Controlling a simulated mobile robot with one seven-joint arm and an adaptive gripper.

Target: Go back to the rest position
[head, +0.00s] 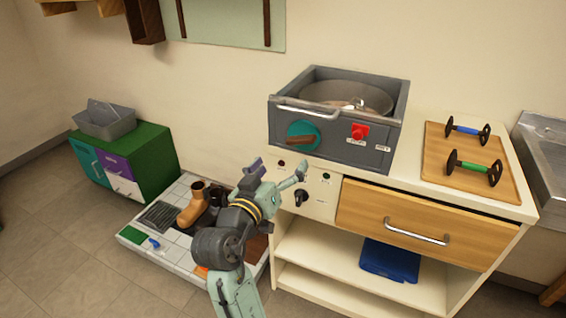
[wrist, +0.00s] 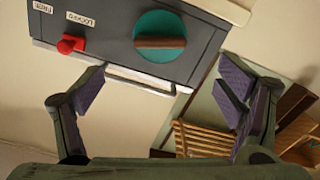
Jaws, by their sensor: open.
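My gripper (head: 279,172) is in front of the left end of the cream cabinet, just below the grey machine (head: 388,140). Its fingers are spread wide, with nothing between them in the wrist view (wrist: 165,90). The machine has a round metal bowl (head: 345,96) in its top, a teal knob (head: 303,135) and a red switch (head: 360,131) on its front. In the wrist view the knob (wrist: 160,42) and the red switch (wrist: 71,44) appear upside down beyond the fingers. Whether a fingertip touches the cabinet or machine cannot be told.
The cream cabinet (head: 318,195) has a wooden drawer (head: 400,215), shut, and a blue item (head: 391,260) on its shelf. A wooden board (head: 458,152) holds two dumbbell-shaped pieces. Boots (head: 190,210) stand on a low tiled platform (head: 170,250) behind my arm. Floor at lower left is clear.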

